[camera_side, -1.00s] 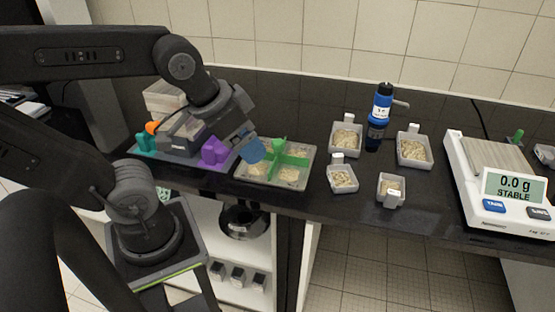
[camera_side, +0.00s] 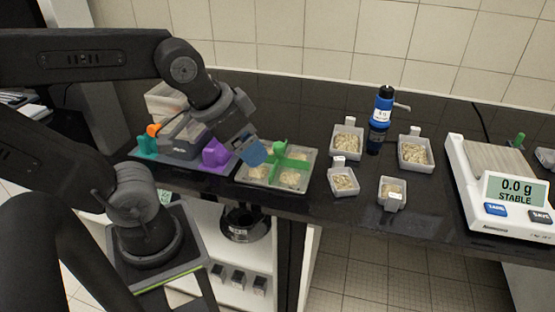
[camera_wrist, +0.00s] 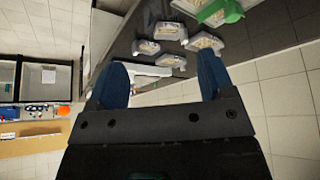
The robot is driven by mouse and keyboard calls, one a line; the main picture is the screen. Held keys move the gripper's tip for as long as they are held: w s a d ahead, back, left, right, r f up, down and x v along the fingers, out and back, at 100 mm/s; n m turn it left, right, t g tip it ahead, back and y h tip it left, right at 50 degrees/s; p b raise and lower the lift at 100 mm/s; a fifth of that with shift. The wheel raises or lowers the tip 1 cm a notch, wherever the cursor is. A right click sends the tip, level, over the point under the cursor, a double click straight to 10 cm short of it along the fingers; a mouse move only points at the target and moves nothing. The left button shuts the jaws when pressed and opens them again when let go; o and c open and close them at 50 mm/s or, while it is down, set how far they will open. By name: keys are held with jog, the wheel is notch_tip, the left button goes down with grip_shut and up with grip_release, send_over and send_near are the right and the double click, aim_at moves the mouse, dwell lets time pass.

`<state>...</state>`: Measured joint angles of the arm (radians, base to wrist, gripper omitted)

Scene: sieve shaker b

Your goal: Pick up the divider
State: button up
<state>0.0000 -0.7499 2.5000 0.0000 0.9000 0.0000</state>
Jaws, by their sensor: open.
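The green cross-shaped divider (camera_side: 280,155) sits in a grey square tray (camera_side: 308,170), parting pale grainy material into compartments. In the wrist view part of the green divider (camera_wrist: 228,12) shows at the top edge, right of centre. My gripper (camera_side: 252,152) has blue fingers and is over the left part of the tray, close beside the divider; I cannot tell the exact gap. In the wrist view my gripper (camera_wrist: 160,80) shows its two blue fingers wide apart with nothing between them. The gripper partly hides the tray's back left corner.
Several small white trays of grains, such as one (camera_side: 415,152), stand right of the divider's tray. A blue bottle (camera_side: 380,120) stands behind them. A scale (camera_side: 500,190) reads 0.0 g. Purple, teal and orange pieces on a grey mat (camera_side: 190,168) lie left.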

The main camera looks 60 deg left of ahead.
jog(key=shift+c, duration=0.6)
jog(key=m+g+y, duration=0.5)
jog(key=m+g, duration=0.1)
jog(key=m, duration=1.2)
send_near(279, 144)
jog(key=shift+h, duration=0.3)
jog(key=x, duration=1.2)
jog(key=shift+a, duration=0.2)
jog(key=shift+c, duration=0.4)
